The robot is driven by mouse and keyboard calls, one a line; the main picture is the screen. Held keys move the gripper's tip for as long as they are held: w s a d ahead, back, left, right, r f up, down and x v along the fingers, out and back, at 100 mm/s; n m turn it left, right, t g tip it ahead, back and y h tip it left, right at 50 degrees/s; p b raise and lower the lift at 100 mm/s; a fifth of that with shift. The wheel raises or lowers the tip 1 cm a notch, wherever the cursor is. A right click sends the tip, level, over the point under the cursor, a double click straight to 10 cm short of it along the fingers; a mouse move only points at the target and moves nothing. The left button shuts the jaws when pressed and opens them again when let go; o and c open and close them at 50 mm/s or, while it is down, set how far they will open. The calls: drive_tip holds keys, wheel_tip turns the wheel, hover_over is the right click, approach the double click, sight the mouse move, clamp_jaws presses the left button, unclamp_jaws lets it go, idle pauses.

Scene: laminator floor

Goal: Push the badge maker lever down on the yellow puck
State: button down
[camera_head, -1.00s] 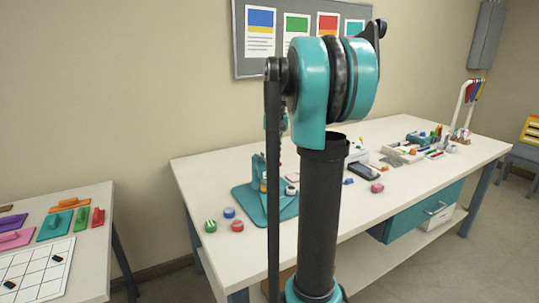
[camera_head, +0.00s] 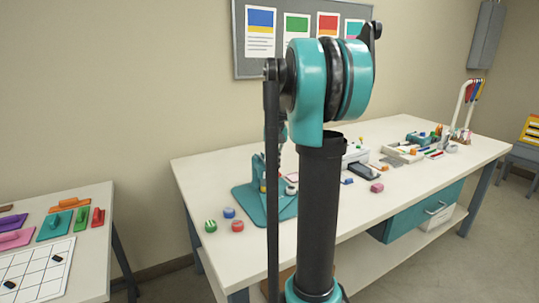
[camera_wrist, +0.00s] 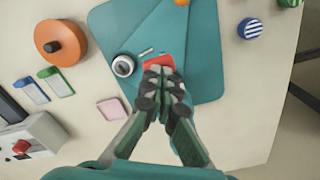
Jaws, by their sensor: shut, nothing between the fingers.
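The badge maker is a teal press whose flat base (camera_head: 250,206) lies at the left end of the long table, partly hidden behind my arm. Its base also fills the upper middle of the wrist view (camera_wrist: 205,60). A red piece (camera_wrist: 158,61), seemingly the lever's grip, shows right at my fingertips. My gripper (camera_wrist: 162,76) is shut and empty, over the press, touching or very close to the red piece; I cannot tell which. A small orange piece (camera_wrist: 182,2) is cut off at the top edge. I cannot make out the yellow puck clearly.
Striped green (camera_head: 210,226), blue (camera_head: 229,212) and red (camera_head: 237,225) pucks stand left of the base. In the wrist view, an orange round item with a black knob (camera_wrist: 60,42), a pink pad (camera_wrist: 112,110) and a grey-white box (camera_wrist: 35,140) lie left of the press.

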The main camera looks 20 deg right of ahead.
wheel_tip(320, 180, up, 11)
idle(1.7)
drive_tip(key=shift+s, duration=0.1)
